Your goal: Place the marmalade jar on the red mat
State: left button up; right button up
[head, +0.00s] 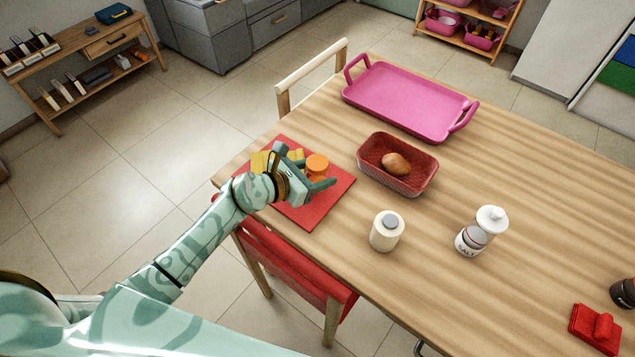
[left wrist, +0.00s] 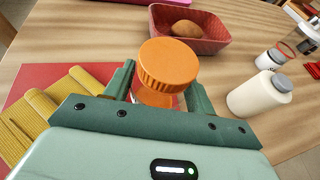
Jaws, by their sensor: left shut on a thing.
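The marmalade jar with its ribbed orange lid (head: 317,164) is at my left gripper (head: 306,172), over the red mat (head: 325,197) on the table's left end. In the left wrist view the orange lid (left wrist: 168,64) stands up between the two green fingers of my left gripper (left wrist: 163,90), which is shut on the jar. The red mat (left wrist: 40,78) lies behind and below it. The jar's base is hidden by the gripper, so I cannot tell whether it touches the mat. My right gripper is not in view.
Yellow ribbed pieces (left wrist: 60,105) lie on the mat beside the gripper. A red basket (head: 421,180) with a bread roll (head: 396,163), a white bottle (head: 386,233), a salt shaker (head: 469,241) and a pink tray (head: 405,98) stand on the table. A red chair (head: 290,262) is at the near edge.

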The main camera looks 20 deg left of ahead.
pick_arm(q)
jog(key=f+b, duration=0.1)
jog(key=f, duration=0.1)
jog(key=f+b, duration=0.1)
jog(key=shift+w+f, duration=0.2)
jog(key=shift+f, duration=0.15)
jog(key=shift+r, duration=0.2)
jog(key=shift+s+f, duration=0.1)
jog(key=o, duration=1.2)
jog(key=shift+f, duration=0.1)
jog(key=shift+a+r, duration=0.1)
jog(key=shift+r, duration=0.2)
jog(key=p+v, duration=0.3)
jog(key=v, duration=0.9)
